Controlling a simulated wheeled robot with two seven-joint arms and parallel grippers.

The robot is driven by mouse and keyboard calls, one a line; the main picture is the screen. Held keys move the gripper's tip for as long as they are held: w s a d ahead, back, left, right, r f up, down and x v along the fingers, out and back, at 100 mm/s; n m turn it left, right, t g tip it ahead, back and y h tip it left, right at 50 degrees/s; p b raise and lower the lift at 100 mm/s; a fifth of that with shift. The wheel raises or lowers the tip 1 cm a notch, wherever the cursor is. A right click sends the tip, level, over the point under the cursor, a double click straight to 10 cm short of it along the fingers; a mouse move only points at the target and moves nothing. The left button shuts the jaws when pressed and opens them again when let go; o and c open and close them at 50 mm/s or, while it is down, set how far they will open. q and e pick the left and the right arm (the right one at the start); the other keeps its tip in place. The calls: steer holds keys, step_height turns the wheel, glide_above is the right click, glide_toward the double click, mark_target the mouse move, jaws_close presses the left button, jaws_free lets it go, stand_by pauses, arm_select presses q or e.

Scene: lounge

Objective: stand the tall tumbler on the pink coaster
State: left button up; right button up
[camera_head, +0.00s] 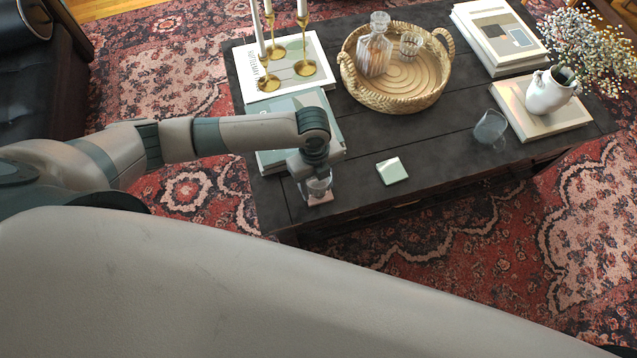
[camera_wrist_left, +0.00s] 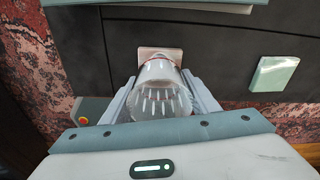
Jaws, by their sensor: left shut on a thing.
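My left gripper (camera_head: 316,180) points down near the front edge of the dark table. It is shut on the clear tall tumbler (camera_wrist_left: 160,92), whose ribbed sides show between the two fingers in the left wrist view. The pink coaster (camera_head: 321,198) lies on the table right under the tumbler in the head view. In the left wrist view the pink coaster (camera_wrist_left: 160,52) shows just beyond the far end of the tumbler, which covers part of it. I cannot tell whether the tumbler touches the coaster. My right gripper is not in view.
A pale green coaster (camera_head: 392,171) lies to the right, with clear tabletop (camera_head: 440,150) beyond. Another glass (camera_head: 490,128) stands farther right. Books (camera_head: 270,160) lie behind my left gripper. A woven tray (camera_head: 385,104) with a decanter stands at the back.

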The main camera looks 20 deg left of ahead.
mark_target(316, 186)
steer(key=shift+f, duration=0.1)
arm_select(q)
steer(key=o, duration=1.2)
steer(key=shift+f, duration=0.15)
steer(key=shift+w+r, duration=0.1)
steer(key=shift+r, duration=0.5)
steer(key=r, duration=0.7)
steer(key=w+a+r, duration=0.1)
steer(key=r, duration=0.3)
steer(key=shift+p, duration=0.3)
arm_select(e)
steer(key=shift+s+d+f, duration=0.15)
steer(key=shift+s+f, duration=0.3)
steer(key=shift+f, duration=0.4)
arm_select(q)
steer(key=shift+s, duration=0.1)
